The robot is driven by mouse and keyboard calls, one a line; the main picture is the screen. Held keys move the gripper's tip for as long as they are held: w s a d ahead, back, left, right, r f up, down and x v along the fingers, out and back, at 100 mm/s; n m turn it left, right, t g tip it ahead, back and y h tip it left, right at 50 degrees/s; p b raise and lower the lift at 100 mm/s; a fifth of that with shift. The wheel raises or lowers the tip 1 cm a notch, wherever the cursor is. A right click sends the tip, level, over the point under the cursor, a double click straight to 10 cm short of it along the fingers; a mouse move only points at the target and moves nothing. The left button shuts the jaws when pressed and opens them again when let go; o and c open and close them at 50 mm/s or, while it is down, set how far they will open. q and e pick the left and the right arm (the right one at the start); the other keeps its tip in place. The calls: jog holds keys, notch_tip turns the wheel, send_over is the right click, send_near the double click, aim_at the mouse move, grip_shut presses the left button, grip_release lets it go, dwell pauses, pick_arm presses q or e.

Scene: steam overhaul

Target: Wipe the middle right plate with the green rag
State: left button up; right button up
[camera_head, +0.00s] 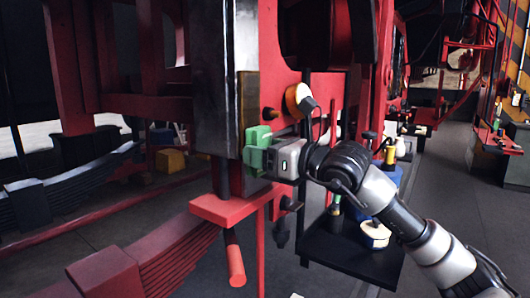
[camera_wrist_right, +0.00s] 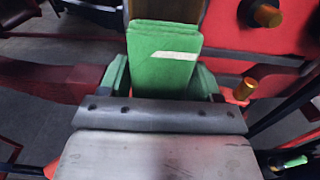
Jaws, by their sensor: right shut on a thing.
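The green rag (camera_head: 258,136) is a folded green block in the head view. I cannot tell whether rag and plate touch. In the right wrist view the rag (camera_wrist_right: 164,62) stands between the green fingers of my right gripper (camera_wrist_right: 163,78), with a pale stripe across it. A brownish plate edge (camera_wrist_right: 165,10) shows behind the rag. I cannot tell which plate is the middle right one. My left gripper is not in view.
Red frame parts (camera_head: 228,207) and a red rod (camera_head: 235,262) lie below the gripper. A black shelf (camera_head: 345,248) with bottles and tins stands to the right. Grey floor (camera_head: 455,210) is open at far right.

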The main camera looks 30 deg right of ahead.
aim_at(265, 133)
jog(key=shift+s+r+p, duration=0.1)
jog(key=shift+r+p, duration=0.95)
jog(key=shift+r, duration=0.85)
jog(key=shift+r+p, duration=2.3)
jog(key=shift+r, duration=0.75)
jog(key=shift+r+p, duration=1.95)
jog(key=shift+r, duration=0.8)
jog(key=shift+f+b, duration=0.1)
jog(key=shift+b, duration=0.2)
notch_tip(265, 133, down, 16)
jog(key=b, duration=1.5)
jog(key=shift+r, duration=0.25)
